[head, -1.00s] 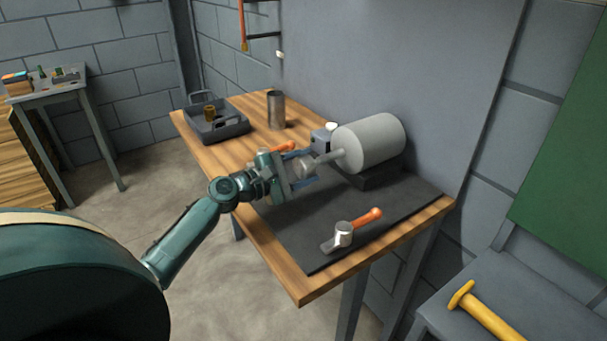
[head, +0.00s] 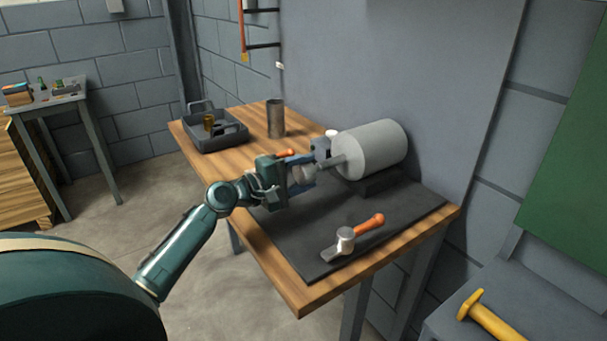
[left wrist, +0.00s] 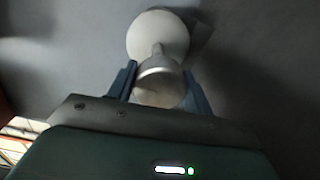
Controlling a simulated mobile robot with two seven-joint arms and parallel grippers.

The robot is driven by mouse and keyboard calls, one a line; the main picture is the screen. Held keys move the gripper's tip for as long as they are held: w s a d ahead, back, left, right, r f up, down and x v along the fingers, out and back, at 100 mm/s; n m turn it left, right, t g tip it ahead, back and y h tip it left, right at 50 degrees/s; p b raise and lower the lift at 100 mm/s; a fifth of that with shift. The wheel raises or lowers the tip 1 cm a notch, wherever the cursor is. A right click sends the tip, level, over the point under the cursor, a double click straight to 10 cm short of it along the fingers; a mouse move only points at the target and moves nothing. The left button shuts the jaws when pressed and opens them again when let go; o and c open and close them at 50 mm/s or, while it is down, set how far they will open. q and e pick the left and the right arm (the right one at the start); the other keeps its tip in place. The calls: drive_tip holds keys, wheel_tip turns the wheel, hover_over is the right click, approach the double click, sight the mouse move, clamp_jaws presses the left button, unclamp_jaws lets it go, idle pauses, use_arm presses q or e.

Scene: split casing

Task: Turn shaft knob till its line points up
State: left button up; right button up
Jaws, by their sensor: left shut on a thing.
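A pale grey cylindrical casing (head: 372,148) lies on a dark stand at the back of the bench, and its shaft (head: 333,164) sticks out to the left. A short round shaft knob (left wrist: 160,82) sits at the shaft's end. My left gripper (head: 304,174) is shut on the knob, with one blue finger on each side of it in the left wrist view. Fingers hide much of the knob in the head view. A faint mark shows low on the knob's face in the left wrist view, but I cannot tell its direction. My right gripper is out of view.
A hammer (head: 371,223) with an orange handle lies on the dark mat (head: 405,213) in front of the casing. A metal cup (head: 275,118) and a grey tray (head: 232,134) stand on the bench's far left. A yellow hammer (head: 492,318) lies on another surface at lower right.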

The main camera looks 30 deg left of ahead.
use_arm(q)
drive_tip(key=shift+f, duration=0.1)
drive_tip(key=o, duration=1)
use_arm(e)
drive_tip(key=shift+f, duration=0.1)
use_arm(q)
drive_tip(key=shift+s, duration=0.1)
drive_tip(key=b+v, duration=0.1)
drive_tip(key=v, duration=1.2)
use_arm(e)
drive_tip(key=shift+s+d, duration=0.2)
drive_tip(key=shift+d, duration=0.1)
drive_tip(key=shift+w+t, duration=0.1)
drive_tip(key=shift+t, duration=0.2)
